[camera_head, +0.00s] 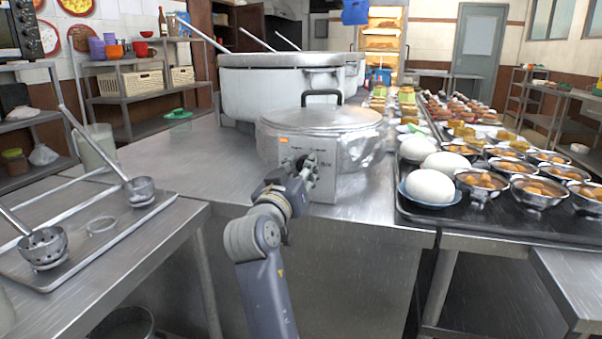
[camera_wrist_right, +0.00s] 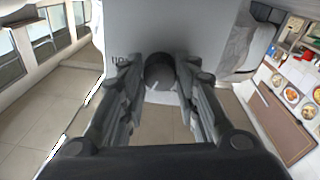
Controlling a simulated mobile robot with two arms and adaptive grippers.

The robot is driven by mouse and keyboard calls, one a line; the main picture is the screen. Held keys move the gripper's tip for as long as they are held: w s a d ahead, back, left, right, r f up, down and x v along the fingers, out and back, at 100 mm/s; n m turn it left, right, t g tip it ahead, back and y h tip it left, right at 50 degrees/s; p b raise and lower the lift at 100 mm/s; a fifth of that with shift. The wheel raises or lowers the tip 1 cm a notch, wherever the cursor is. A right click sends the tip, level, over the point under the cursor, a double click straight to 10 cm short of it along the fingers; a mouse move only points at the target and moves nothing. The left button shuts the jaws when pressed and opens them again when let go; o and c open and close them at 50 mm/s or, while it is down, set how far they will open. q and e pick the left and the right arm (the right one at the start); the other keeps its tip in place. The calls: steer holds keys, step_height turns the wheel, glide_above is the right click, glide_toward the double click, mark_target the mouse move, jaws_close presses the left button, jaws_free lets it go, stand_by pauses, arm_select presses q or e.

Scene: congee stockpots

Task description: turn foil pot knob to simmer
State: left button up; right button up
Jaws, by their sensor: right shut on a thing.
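The foil pot (camera_head: 322,128), silver and crinkled with a dark lid handle, stands at the front of the steel counter. Its pale control panel (camera_head: 326,178) faces me; small labels show at its top edge. My right gripper (camera_head: 300,168) is in front of the panel and shut on the dark round knob, which the gripper mostly hides in the head view. In the right wrist view the knob (camera_wrist_right: 160,73) sits between the fingers of the right gripper (camera_wrist_right: 158,85), with a pale pointer line on it. I cannot read its setting. My left gripper is not in view.
A large white stockpot (camera_head: 280,95) stands behind the foil pot. Trays of bowls (camera_head: 540,190) and white buns (camera_head: 429,186) fill the right side. Ladles (camera_head: 138,190) lie on a tray (camera_head: 90,238) at left. Bare counter (camera_head: 210,165) lies left of the pot.

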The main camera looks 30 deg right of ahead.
stand_by(0.4)
steer(key=o, duration=1.1)
steer(key=shift+r, duration=0.15)
step_height(320, 180, up, 10)
steer(key=shift+f, duration=0.1)
steer(key=shift+a+f, duration=0.1)
steer(key=shift+f, duration=0.05)
